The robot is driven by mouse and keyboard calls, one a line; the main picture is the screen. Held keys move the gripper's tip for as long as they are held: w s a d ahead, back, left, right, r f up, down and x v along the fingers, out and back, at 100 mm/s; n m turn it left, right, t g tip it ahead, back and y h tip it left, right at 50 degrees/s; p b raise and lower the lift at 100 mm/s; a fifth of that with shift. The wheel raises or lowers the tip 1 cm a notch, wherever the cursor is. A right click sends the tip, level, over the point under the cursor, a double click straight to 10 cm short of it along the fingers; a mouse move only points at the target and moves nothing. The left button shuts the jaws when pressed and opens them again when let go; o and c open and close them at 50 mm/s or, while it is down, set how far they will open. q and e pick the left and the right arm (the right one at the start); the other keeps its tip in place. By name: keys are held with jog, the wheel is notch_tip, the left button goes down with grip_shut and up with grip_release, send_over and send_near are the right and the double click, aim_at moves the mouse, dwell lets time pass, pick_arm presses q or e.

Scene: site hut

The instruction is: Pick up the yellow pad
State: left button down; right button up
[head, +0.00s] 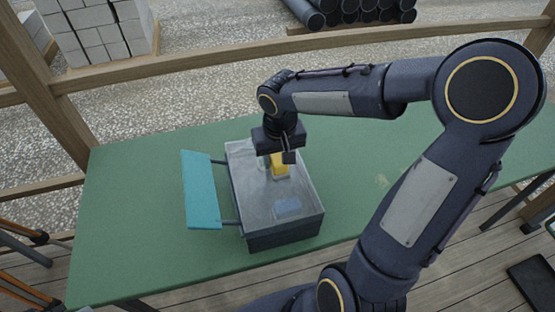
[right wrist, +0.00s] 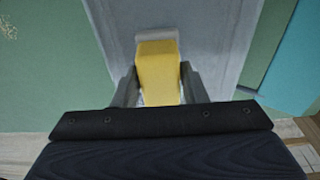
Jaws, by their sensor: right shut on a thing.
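I cannot tell whether the pad still touches the box floor. My left gripper is not in view.
A teal panel (head: 199,190) stands out from the box's left side on dark rods. A bluish patch (head: 288,208) lies on the box floor near the front. The green table (head: 125,215) is clear at left. A wooden rail (head: 200,62) runs behind it.

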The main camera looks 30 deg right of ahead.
jog(key=s+a+r+b, duration=0.1)
jog(key=s+a+r, duration=0.6)
jog(key=s+r, duration=0.5)
jog(key=shift+a+b, duration=0.2)
jog(key=shift+b, duration=0.15)
jog(key=o, duration=0.5)
jog(key=c, duration=0.3)
jog(key=shift+w+f, duration=0.1)
